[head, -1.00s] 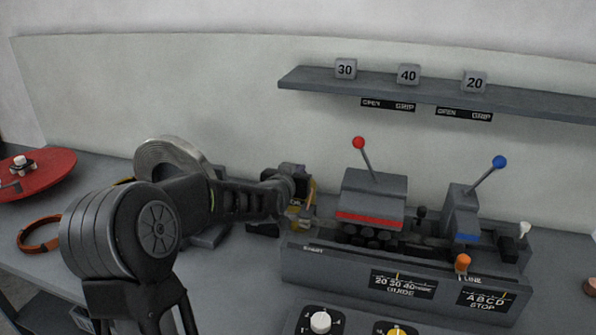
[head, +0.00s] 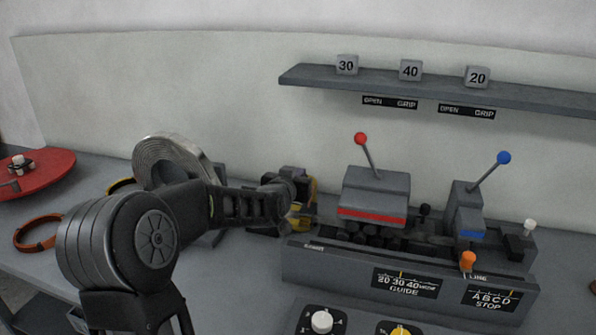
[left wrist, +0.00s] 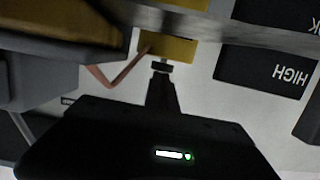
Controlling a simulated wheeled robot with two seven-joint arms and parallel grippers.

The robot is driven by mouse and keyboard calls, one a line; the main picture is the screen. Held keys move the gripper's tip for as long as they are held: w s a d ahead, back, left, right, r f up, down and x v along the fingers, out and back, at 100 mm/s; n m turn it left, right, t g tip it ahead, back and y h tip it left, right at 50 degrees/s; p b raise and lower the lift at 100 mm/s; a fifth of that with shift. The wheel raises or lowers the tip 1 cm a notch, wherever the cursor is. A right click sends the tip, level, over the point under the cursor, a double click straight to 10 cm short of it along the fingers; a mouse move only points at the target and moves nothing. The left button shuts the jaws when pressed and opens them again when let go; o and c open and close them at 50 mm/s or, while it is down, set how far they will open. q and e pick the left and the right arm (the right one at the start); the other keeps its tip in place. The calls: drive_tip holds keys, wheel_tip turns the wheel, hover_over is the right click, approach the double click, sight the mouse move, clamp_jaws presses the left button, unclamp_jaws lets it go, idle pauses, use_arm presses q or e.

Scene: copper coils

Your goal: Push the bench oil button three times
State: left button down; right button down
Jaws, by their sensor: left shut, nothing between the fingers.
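My left arm reaches from the left across the bench to the left end of the grey machine. My left gripper (left wrist: 161,68) is shut and empty; its narrow tip is up against or just short of a yellow block (left wrist: 180,60) in the left wrist view. Yellow parts (head: 300,215) also show beside the gripper in the head view, partly hidden by my wrist. I cannot pick out the oil button for certain or tell whether the tip touches it. My right gripper is not in view.
The grey machine (head: 335,262) carries a red lever (head: 361,139), a blue lever (head: 503,158) and an orange knob (head: 468,259). A metal coil (head: 165,160) stands behind my arm. A copper ring (head: 38,235) lies at left. A HIGH label (left wrist: 270,72) is near the gripper.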

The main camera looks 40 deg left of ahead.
use_arm(q)
drive_tip(key=shift+f, duration=0.2)
